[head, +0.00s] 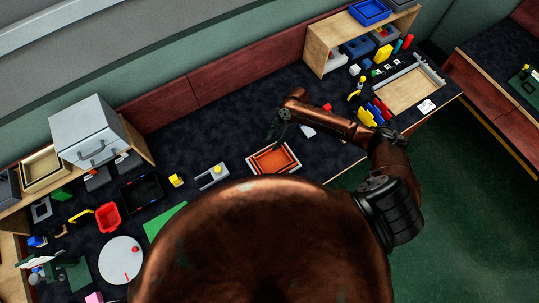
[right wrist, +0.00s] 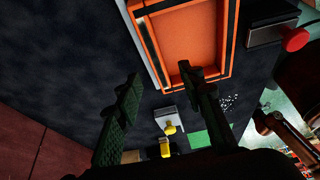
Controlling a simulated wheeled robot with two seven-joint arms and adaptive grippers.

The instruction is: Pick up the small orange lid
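A shallow rectangular orange piece (head: 273,160) with a pale outer edge lies on the dark worktop in the head view. Whether it is a lid, a tray or a lid in a tray I cannot tell. It is large at the top of the right wrist view (right wrist: 185,35), with a dark and white rim. My right gripper (head: 274,136) is just above and beside it in the head view. In the right wrist view the right gripper (right wrist: 160,75) has its fingers apart with nothing between them. One finger overlaps the orange piece's near edge; contact is unclear. My left gripper is not in view.
A grey fixture with a yellow part (head: 212,175) stands left of the orange piece. A red bin (head: 108,217) and white disc (head: 121,260) are farther left. A wooden shelf (head: 322,53) stands at the back right. Dark worktop behind the orange piece is clear.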

